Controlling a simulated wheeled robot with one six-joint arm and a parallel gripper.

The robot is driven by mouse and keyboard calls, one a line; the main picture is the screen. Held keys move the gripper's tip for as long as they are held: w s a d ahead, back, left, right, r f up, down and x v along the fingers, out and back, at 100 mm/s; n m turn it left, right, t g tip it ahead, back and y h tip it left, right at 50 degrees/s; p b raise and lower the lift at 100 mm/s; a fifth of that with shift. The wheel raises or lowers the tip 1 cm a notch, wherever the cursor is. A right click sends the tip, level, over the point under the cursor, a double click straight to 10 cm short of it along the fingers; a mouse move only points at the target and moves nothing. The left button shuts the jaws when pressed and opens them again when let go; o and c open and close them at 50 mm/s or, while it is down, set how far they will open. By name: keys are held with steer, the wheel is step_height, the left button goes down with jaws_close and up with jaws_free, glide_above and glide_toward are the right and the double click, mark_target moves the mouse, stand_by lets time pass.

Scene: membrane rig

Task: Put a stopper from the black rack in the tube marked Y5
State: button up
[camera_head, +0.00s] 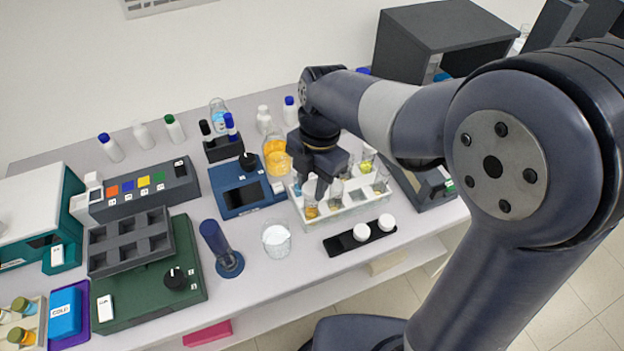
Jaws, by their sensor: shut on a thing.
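The black rack (336,246) lies near the table's front edge, with two white stoppers (361,232) on it and a bare left end. Behind it is a white tube rack (350,212) with several glass tubes holding yellow, orange or bluish liquid. My gripper (314,188) points down over the left part of the tube rack, above a tube with orange liquid (311,212). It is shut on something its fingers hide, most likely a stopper. I cannot read the tube marks, so I cannot tell which tube is Y5.
A beaker (277,241) and a blue stand (228,262) are left of the black rack. A flask of orange liquid (275,158) and a blue device (240,190) stand close to the gripper's left. My arm covers the right side.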

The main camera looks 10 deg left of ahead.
steer(key=shift+f, duration=0.3)
stand_by(0.4)
steer(key=o, duration=0.9)
steer(key=shift+o, duration=0.2)
steer(key=shift+r, duration=0.1)
step_height(320, 180, up, 10)
steer(key=w+b, duration=0.1)
steer(key=shift+w+d+r, duration=0.2)
steer(key=shift+d+r, duration=0.05)
steer(key=shift+d, duration=0.2)
steer(key=f, duration=0.3)
steer(key=s+f, duration=0.1)
steer(key=f, duration=0.3)
steer(key=a+f, duration=0.1)
steer(key=f, duration=0.2)
steer(key=shift+s+f+p, duration=0.2)
steer(key=shift+f+p, duration=0.1)
steer(key=shift+r, duration=0.25)
steer(key=shift+f, duration=0.1)
